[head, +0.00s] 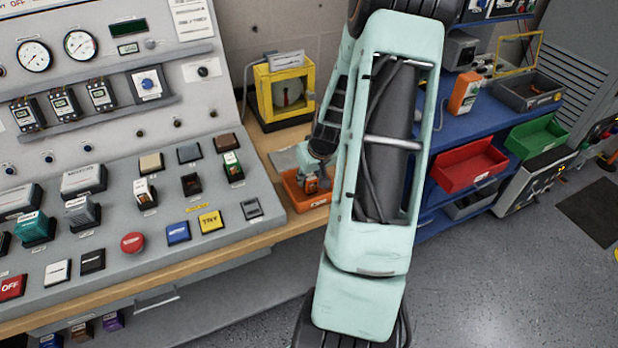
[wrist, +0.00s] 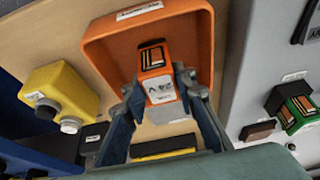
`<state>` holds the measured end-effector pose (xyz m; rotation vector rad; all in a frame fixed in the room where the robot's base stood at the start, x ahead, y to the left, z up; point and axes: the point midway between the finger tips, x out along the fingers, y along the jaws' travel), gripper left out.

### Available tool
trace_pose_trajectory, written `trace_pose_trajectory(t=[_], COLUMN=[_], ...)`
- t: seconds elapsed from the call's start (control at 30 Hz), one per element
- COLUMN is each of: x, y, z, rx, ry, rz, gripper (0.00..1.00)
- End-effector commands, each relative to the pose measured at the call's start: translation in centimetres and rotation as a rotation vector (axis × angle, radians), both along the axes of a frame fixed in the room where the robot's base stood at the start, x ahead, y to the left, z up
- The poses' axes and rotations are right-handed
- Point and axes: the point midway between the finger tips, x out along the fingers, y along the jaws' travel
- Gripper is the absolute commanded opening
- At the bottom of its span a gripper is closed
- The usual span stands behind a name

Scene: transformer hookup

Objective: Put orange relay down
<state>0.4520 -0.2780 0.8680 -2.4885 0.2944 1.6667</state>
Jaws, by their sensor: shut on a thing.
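My gripper (head: 318,170) is at the orange tray (head: 292,190) on the wooden bench, just right of the grey console. In the wrist view my gripper (wrist: 158,92) is shut on the orange relay (wrist: 153,60), which has a white label face and dark contact slots. The orange tray (wrist: 98,45) lies behind the relay in that view, and the relay overlaps its open side. In the head view the relay (head: 311,185) is small and partly hidden by the fingers. I cannot tell whether it touches the tray floor.
A yellow gauge box (head: 262,92) stands behind the tray. The console (head: 110,195) with buttons and relays is at the left. On the blue shelf (head: 490,100) at the right are an orange-white unit (head: 465,92), a red bin (head: 467,165) and a green bin (head: 537,137).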

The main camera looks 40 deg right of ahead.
Motion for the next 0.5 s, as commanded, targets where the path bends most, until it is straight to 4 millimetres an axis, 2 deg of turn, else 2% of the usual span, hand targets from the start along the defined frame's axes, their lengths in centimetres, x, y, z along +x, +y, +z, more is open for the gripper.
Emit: trace_pose_trajectory(t=[0.13,0.5], x=[0.06,0.05], y=[0.0,-0.02], z=[-0.83,-1.32], rx=[-0.001,-0.002], ry=[-0.001,-0.002], rz=[0.001,0.001], gripper=[0.0,0.0])
